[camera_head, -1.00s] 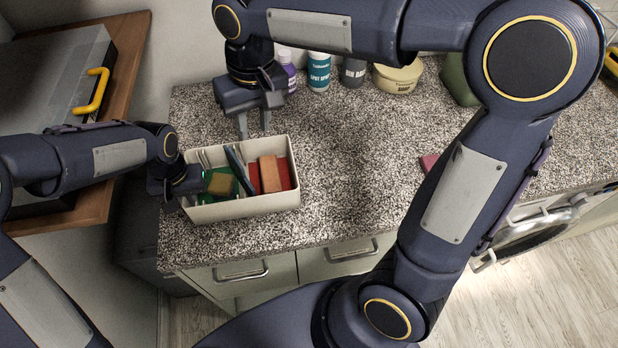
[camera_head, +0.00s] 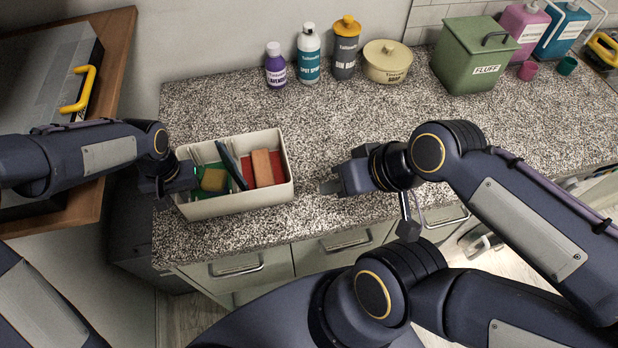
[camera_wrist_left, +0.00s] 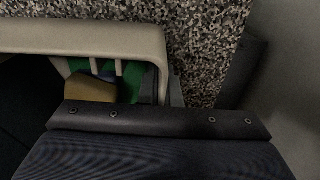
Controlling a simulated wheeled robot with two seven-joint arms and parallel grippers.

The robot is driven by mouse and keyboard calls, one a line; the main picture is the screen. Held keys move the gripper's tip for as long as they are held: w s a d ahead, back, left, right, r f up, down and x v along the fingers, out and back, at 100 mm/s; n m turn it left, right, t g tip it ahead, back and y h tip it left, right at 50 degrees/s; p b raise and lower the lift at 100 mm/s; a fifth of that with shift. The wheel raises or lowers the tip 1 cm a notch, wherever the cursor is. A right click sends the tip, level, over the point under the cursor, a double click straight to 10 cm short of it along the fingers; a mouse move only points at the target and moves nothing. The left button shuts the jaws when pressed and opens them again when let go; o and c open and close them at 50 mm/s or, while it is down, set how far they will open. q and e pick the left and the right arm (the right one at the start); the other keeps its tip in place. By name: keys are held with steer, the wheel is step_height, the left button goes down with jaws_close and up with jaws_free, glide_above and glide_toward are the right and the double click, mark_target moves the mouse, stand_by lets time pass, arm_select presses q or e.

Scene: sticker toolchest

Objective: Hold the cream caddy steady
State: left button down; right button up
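The cream caddy (camera_head: 238,206) stands upright on the speckled counter near its front left corner. It holds a green item (camera_head: 212,181), a yellowish block (camera_head: 212,180), a dark teal bar (camera_head: 231,165), an orange-brown block (camera_head: 263,168) and something red (camera_head: 249,172). My left gripper (camera_head: 188,180) is at the caddy's left end. In the left wrist view the caddy's rim (camera_wrist_left: 85,38) runs down between the two fingers (camera_wrist_left: 161,88), which close on its wall. My right gripper (camera_head: 330,187) is right of the caddy, apart from it, low over the front of the counter; its finger gap is unclear.
Along the back stand a purple bottle (camera_head: 275,68), a teal bottle (camera_head: 308,55), a grey bottle with yellow cap (camera_head: 345,50), a cream lidded pot (camera_head: 387,63) and a green bin (camera_head: 470,60). The counter (camera_head: 350,130) behind my right gripper is clear.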

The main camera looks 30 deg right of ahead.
arm_select(q)
steer(key=c, duration=1.6)
jaws_free()
steer(key=shift+o, duration=0.2)
steer(key=shift+r, duration=0.1)
step_height(320, 180, up, 12)
steer(key=shift+f, duration=0.1)
steer(key=shift+s, duration=0.1)
